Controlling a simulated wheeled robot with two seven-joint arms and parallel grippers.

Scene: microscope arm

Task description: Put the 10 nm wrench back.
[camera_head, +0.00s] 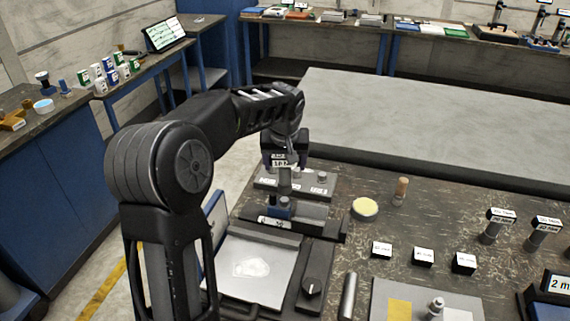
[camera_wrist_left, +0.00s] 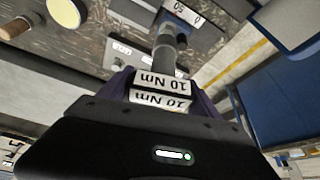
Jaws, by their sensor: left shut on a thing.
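The 10 Nm wrench (camera_wrist_left: 160,88) has white labels, upside down in the left wrist view, and a grey shaft. My left gripper (camera_wrist_left: 163,92) is shut on its labelled head. In the head view my left gripper (camera_head: 284,158) points down, with the wrench (camera_head: 285,183) upright below it. The wrench's lower end is just over or at a small blue part on a grey labelled fixture (camera_head: 300,214); I cannot tell whether they touch. Three small black blocks with white labels, the left one (camera_head: 381,250), stand on the bench to the right. My right gripper is not in view.
Two upright tools with labelled heads, the nearer one (camera_head: 496,226), stand at the right. A yellow-topped round dish (camera_head: 364,208) and a wooden-handled piece (camera_head: 400,191) sit beyond the black blocks. A metal plate (camera_head: 250,266) lies in front of the fixture. The grey table behind (camera_head: 420,125) is clear.

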